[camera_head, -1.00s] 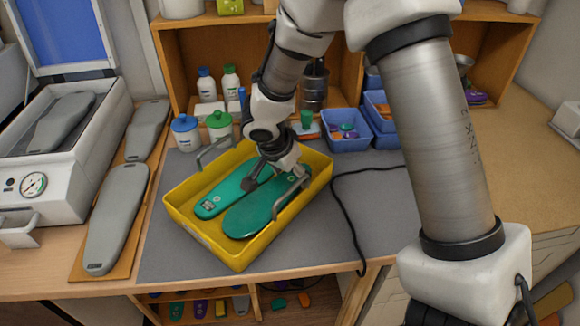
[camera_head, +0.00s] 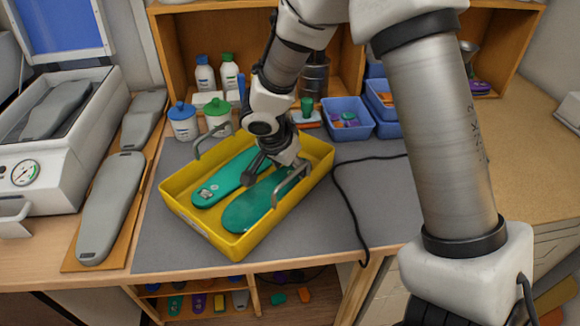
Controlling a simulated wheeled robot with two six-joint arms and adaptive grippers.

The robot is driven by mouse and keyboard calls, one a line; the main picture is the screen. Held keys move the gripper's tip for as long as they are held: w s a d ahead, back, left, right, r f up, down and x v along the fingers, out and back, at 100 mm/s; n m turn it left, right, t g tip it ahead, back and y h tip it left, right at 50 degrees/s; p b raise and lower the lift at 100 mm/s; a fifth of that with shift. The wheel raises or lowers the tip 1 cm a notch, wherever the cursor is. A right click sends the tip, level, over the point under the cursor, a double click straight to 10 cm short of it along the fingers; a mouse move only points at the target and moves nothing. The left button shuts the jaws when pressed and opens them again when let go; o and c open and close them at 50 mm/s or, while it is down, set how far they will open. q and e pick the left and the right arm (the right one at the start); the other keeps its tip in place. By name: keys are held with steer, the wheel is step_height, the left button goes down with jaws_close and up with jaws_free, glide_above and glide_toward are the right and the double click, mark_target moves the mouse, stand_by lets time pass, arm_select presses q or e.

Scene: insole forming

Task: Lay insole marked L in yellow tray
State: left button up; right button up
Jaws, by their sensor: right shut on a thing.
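The yellow tray (camera_head: 212,246) stands on the grey mat with two green insoles inside. The left insole (camera_head: 222,184) has a small pale label near its front end. The right insole (camera_head: 252,213) lies beside it, its far end hidden under my right gripper (camera_head: 264,172). My right gripper reaches down into the tray and is shut on the right insole, which is low in the tray. I cannot read a letter on either insole. My left gripper is not in view.
Grey shoe lasts (camera_head: 108,212) lie on a board at the left, next to a white press (camera_head: 65,160) with a gauge. Blue bins (camera_head: 345,131), bottles and jars (camera_head: 183,121) stand behind the tray. A black cable (camera_head: 348,213) crosses the mat at the right.

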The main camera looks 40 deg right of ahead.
steer(key=shift+f+b, duration=0.3)
steer(key=shift+b, duration=0.1)
steer(key=o, duration=1)
steer(key=shift+o, duration=0.3)
step_height(320, 180, up, 10)
steer(key=p, duration=0.5)
stand_by(0.5)
